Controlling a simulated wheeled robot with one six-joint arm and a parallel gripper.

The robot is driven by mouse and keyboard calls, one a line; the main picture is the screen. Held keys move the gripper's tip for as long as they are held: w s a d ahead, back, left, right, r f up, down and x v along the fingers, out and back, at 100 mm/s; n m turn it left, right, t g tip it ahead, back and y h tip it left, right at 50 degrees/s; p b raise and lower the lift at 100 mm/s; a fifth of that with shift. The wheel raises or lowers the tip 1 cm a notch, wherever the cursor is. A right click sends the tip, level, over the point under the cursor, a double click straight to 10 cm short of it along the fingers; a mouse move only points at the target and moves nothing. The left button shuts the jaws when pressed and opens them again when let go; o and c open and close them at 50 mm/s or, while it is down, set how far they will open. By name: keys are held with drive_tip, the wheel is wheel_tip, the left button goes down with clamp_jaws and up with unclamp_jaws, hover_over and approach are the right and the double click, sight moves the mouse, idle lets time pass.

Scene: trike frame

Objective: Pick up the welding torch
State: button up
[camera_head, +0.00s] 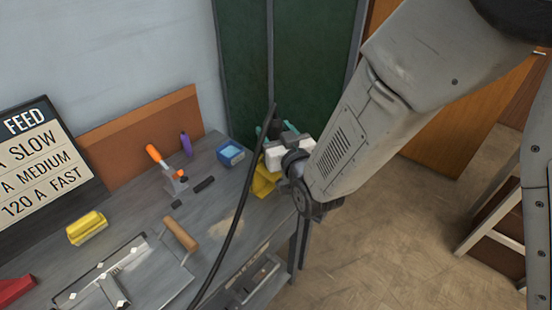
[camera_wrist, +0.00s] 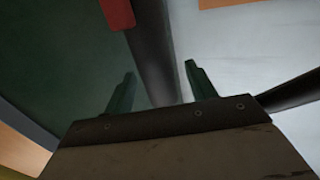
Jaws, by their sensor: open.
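My gripper (camera_head: 275,129) is at the back right end of the workbench, in front of the green cabinet. In the wrist view my gripper (camera_wrist: 160,72) has its two green fingers apart, with nothing held between them. I cannot surely tell the welding torch. An orange-handled tool (camera_head: 160,163) stands on the bench, left of my gripper and apart from it; it may be the torch or a clamp. A black cable (camera_head: 236,218) runs from near my gripper down across the bench's right side. Part of the bench behind my arm is hidden.
The workbench (camera_head: 135,205) also bears a blue box (camera_head: 230,153), a purple item (camera_head: 186,143), a yellow block (camera_head: 87,228), a wooden handle (camera_head: 180,233) and a metal plate. A yellow thing (camera_head: 264,182) lies below my gripper. The green cabinet (camera_head: 290,50) stands behind; floor is open at right.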

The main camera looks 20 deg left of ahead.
drive_tip(key=shift+w, duration=0.1)
drive_tip(key=c, duration=1.1)
drive_tip(key=shift+o, duration=0.2)
drive_tip(key=shift+r, duration=0.1)
